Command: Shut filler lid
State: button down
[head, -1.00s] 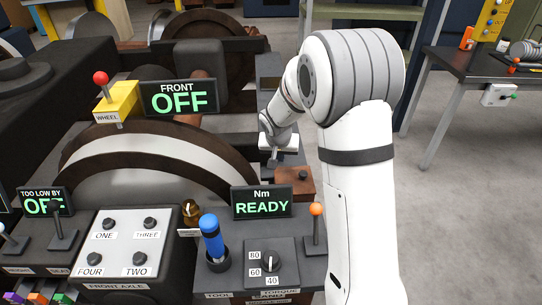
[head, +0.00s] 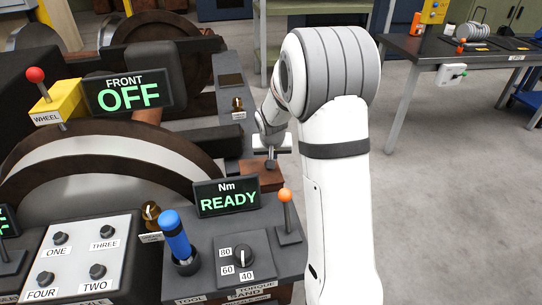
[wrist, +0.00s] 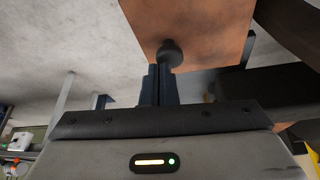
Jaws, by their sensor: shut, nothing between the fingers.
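A brown wooden box (head: 258,180) stands behind the Nm READY display in the head view, beside my gripper; I take its top to be the filler lid. In the wrist view a flat orange-brown panel (wrist: 205,22) with a round dark knob (wrist: 171,52) shows at the top. My gripper (head: 270,164) is at the box in the head view and partly covers it. In the wrist view its dark fingers (wrist: 160,76) are together and empty, with the tips close to the knob. I cannot tell whether they touch it, or whether the lid is fully down.
The Nm READY display (head: 227,197), an orange-topped lever (head: 286,212) and a blue-handled tool (head: 175,236) stand in front of the box. A brass fitting (head: 238,106) is behind it. Open grey floor (head: 440,170) lies to the right.

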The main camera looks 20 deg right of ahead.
jog(key=shift+s+d+f, duration=0.1)
jog(key=shift+d+f, duration=0.15)
jog(key=shift+f, duration=0.2)
jog(key=shift+s+d+f+b, duration=0.1)
jog(key=shift+s+f+b, duration=0.1)
jog(key=shift+f+b, duration=0.15)
notch_tip(320, 180, up, 5)
jog(key=p, duration=0.2)
jog(key=shift+w+f+p, duration=0.1)
jog(key=shift+w+p, duration=0.05)
jog(key=shift+p, duration=0.2)
jog(key=s+d+r, duration=0.4)
jog(key=d+r, duration=0.1)
jog(key=d, duration=0.2)
jog(key=s+a+r+n+p, duration=0.1)
jog(key=s+a+r+p, duration=0.3)
jog(key=s, duration=0.5)
jog(key=s+a+r+n+g+y+p, duration=0.1)
jog(key=s+a+r+p, duration=0.2)
jog(key=s+a+r, duration=0.2)
jog(key=s+a+r+p, duration=0.4)
jog(key=s+r, duration=0.4)
jog(key=s, duration=0.5)
jog(key=shift+a+r+n+g+p, duration=0.35)
jog(key=shift+a+r+n+g, duration=0.05)
jog(key=shift+a, duration=0.1)
